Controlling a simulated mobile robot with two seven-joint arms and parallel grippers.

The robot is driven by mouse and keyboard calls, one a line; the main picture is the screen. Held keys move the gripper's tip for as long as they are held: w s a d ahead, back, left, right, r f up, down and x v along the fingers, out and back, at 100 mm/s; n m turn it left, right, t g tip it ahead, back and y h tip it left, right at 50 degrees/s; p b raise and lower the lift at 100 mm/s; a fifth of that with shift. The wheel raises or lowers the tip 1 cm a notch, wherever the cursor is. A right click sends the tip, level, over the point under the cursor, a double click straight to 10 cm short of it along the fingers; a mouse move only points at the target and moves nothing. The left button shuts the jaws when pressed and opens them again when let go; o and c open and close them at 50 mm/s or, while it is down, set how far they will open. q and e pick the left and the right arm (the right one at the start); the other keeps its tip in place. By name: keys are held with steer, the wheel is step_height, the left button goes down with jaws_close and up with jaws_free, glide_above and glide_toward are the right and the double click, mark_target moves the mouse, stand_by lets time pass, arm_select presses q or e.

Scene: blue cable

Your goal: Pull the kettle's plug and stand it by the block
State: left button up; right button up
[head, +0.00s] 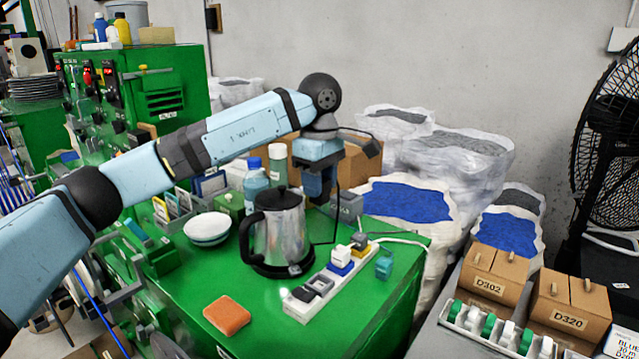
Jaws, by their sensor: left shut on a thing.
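The steel kettle (279,232) with black lid and handle stands on its dark base on the green table. A thin dark cable (335,222) runs from the base up to my left gripper (316,192). This gripper is above the table behind the kettle, pointing down, shut on what seems to be the kettle's plug; the fingers hide most of it. The white socket block (330,283) lies right of the kettle with several plugs in it, including a blue plug (342,267) and a yellow one (360,250). My right gripper is not in view.
A teal plug-like piece (383,267) stands right of the block. The table's front centre is clear. Cartons (568,308) stand at right.

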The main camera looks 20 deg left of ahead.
arm_select(q)
steer(key=shift+r+p, duration=0.55)
steer(key=shift+r, duration=0.5)
steer(key=shift+f, duration=0.1)
